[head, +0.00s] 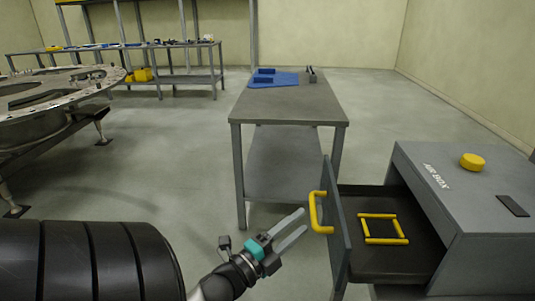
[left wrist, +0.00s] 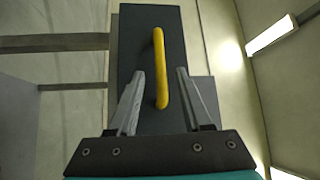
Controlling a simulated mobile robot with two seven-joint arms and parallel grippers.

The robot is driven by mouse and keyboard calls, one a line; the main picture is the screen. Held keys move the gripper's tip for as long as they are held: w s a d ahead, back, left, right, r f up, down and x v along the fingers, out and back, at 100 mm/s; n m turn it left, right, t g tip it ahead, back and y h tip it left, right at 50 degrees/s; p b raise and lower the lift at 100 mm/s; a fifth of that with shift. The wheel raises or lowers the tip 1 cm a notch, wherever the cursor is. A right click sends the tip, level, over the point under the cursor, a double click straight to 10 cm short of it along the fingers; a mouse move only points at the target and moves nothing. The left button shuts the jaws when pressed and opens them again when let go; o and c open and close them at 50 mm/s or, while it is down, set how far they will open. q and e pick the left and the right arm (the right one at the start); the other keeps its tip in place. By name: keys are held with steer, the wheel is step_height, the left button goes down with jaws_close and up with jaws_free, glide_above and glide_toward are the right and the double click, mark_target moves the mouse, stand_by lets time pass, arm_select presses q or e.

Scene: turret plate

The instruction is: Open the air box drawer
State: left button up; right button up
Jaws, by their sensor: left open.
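The air box (head: 470,205) is a grey cabinet at the right in the head view, with white lettering on its top. Its drawer (head: 385,262) stands pulled out to the left, and a yellow square frame (head: 383,229) lies inside. The drawer front (head: 338,235) carries a yellow handle (head: 318,212). My left gripper (head: 297,228) is open, just left of the handle and apart from it. In the left wrist view the handle (left wrist: 160,68) shows between and beyond the two open fingers (left wrist: 158,100), in front of the dark drawer front (left wrist: 133,50). My right gripper is not in view.
A grey table (head: 290,103) with a blue mat (head: 274,79) stands behind the gripper. A round metal plate (head: 50,95) on a stand is at the left. A yellow knob (head: 472,161) sits on the air box. The floor between is clear.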

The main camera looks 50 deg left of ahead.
arm_select(q)
steer(key=s+f, duration=0.1)
steer(key=s, duration=0.8)
steer(key=shift+d, duration=0.3)
steer(key=shift+f, duration=0.1)
steer(key=s+d+f+n+g, duration=0.1)
steer(key=d+f+n+g, duration=0.15)
steer(key=f, duration=0.75)
steer(key=s+d+f+n+g, duration=0.1)
steer(key=d+f+n+g, duration=0.2)
steer(key=f, duration=0.7)
steer(key=s+d+f+n+g, duration=0.1)
steer(key=f+n+g, duration=0.3)
steer(key=f, duration=0.6)
steer(key=s+d+f+n+g, duration=0.1)
steer(key=s+d+f+g, duration=0.1)
steer(key=s+f, duration=0.3)
steer(key=s+d+f+n+g+h, duration=0.1)
steer(key=s+d+f+g, duration=0.2)
steer(key=s+f, duration=0.3)
steer(key=s+d+f+n+g, duration=0.2)
steer(key=s+d+f+g, duration=0.1)
steer(key=s+f, duration=0.3)
steer(key=s+g, duration=0.1)
steer(key=s, duration=0.1)
steer(key=shift+s+d, duration=0.25)
steer(key=shift+s, duration=0.15)
